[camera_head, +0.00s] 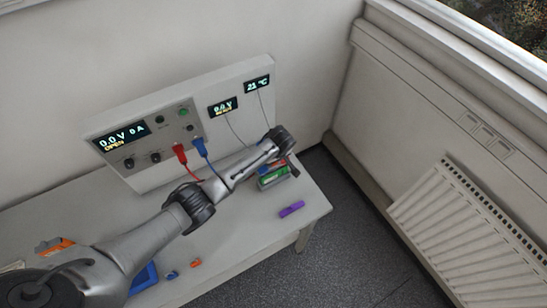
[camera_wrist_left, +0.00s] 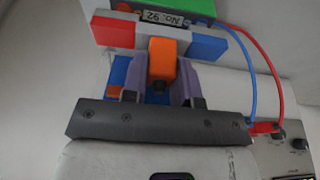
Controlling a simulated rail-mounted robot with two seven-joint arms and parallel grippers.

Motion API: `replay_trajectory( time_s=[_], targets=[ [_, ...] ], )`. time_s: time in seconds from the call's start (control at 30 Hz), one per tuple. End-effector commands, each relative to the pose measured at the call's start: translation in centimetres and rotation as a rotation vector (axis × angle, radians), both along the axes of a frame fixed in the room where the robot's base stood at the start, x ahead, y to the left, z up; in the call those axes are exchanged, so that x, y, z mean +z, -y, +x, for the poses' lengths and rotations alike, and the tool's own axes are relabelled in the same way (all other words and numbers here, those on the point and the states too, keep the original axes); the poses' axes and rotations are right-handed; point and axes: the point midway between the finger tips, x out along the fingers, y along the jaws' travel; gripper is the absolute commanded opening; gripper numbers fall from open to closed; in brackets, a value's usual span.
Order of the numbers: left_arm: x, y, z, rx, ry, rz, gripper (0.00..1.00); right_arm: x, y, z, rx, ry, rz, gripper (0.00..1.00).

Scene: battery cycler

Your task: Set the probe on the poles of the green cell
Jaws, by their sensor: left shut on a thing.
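The green cell (camera_head: 272,179) lies near the right end of the table, partly hidden by my left arm. In the left wrist view the green cell (camera_wrist_left: 195,8) is at the top edge, above a grey tag reading No. 92 between a red block (camera_wrist_left: 113,31) and a blue block (camera_wrist_left: 207,46). My left gripper (camera_wrist_left: 160,68) is shut on an orange piece, seemingly the probe (camera_wrist_left: 162,52), close in front of the tag. I cannot tell whether the probe touches the poles. My right gripper is not in view.
The cycler panel (camera_head: 120,112) stands at the back, showing 0.0 V and OPEN. A red plug (camera_head: 180,150) and a blue plug (camera_head: 199,147) sit in it with cables. A purple cell (camera_head: 291,209) lies near the right edge. A blue tray (camera_head: 146,275) is at front left.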

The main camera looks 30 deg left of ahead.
Motion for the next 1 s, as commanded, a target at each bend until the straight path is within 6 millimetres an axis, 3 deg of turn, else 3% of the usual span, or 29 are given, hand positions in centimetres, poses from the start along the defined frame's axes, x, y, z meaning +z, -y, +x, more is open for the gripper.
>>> replay_trajectory(
  time_s=[1.0],
  targets=[
    [-0.62,0.01,0.02,0.000,0.001,0.000,0.00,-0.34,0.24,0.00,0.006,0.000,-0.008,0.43]
  ],
)
